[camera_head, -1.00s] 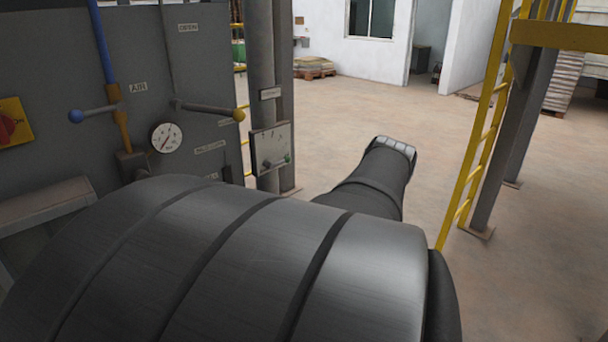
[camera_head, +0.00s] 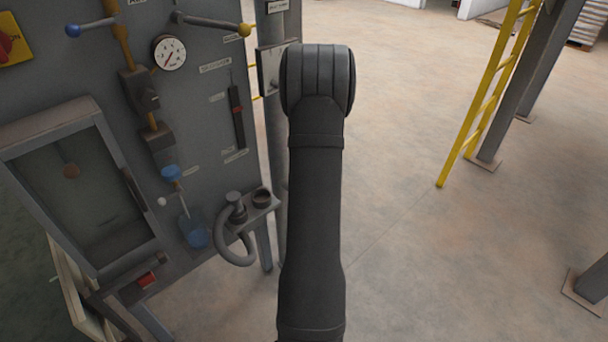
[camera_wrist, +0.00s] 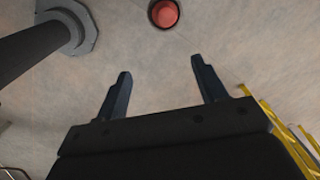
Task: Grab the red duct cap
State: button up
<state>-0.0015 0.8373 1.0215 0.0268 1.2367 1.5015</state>
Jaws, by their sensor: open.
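A round red cap (camera_wrist: 164,13) with a dark rim shows at the top of the wrist view, over the bare floor. My gripper (camera_wrist: 163,80) is open and empty, its two dark fingers spread apart. The cap is beyond the fingertips and apart from them, roughly in line with the gap between them. In the head view my dark arm hides the area behind it, and I make out neither the gripper's fingers nor the round red cap there.
A grey machine panel (camera_head: 215,110) with a gauge (camera_head: 170,52), handles and a hinged window stands at left. A yellow ladder (camera_head: 490,95) and posts stand at right. Open floor lies between.

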jog(key=shift+m+g, duration=0.3)
jog(key=shift+m, duration=0.1)
jog(key=a+f, duration=0.1)
jog(key=f, duration=0.2)
jog(key=w+a+f, duration=0.1)
jog(key=f, duration=0.3)
jog(key=w+a+f, duration=0.1)
jog(key=f, duration=0.3)
jog(key=shift+w+a+f, duration=0.1)
jog(key=shift+w+a, duration=0.1)
jog(key=shift+w, duration=0.05)
jog(key=shift+d+f, duration=0.15)
jog(key=shift+f, duration=1.2)
jog(key=shift+d+f, duration=0.1)
jog(key=shift+f, duration=1.2)
jog(key=c, duration=1.2)
